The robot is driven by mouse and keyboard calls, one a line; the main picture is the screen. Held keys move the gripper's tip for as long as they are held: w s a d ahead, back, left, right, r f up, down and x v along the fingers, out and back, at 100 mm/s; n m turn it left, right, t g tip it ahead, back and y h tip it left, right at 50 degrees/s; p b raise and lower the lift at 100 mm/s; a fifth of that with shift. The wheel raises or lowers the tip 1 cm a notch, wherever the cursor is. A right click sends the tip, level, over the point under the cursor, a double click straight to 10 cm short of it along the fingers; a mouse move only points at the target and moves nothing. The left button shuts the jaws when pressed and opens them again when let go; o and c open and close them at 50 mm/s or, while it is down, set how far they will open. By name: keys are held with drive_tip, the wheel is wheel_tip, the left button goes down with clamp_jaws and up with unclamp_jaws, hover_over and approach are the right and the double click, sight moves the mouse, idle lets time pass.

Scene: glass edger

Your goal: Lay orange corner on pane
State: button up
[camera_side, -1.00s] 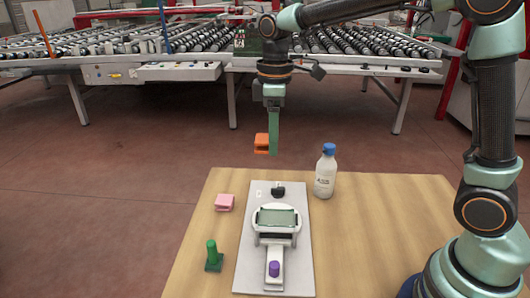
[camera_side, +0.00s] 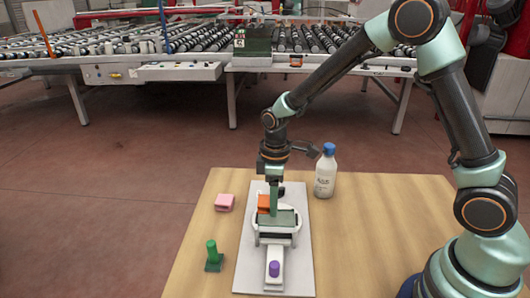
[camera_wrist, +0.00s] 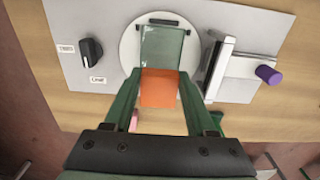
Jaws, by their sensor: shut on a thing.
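The orange corner (camera_side: 263,203) is held by my gripper (camera_side: 273,203), low at the far left part of the glass pane (camera_side: 284,218). In the wrist view the orange corner (camera_wrist: 158,90) lies between the two green fingers of my gripper (camera_wrist: 160,96), which are shut on it. It overlaps the near end of the greenish, see-through pane (camera_wrist: 162,50) there. The pane lies on a round white plate (camera_wrist: 129,46). I cannot tell whether the corner touches the pane.
A pink block (camera_side: 224,203) and a green peg on a base (camera_side: 213,256) stand left of the grey board (camera_side: 246,272). A purple knob (camera_side: 274,268) is at its front and a black dial (camera_wrist: 91,49) at its other end. A white bottle (camera_side: 325,175) stands to the right.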

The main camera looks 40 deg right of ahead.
drive_tip(key=shift+f, duration=1.3)
drive_tip(key=shift+f, duration=0.15)
drive_tip(key=o, duration=1.3)
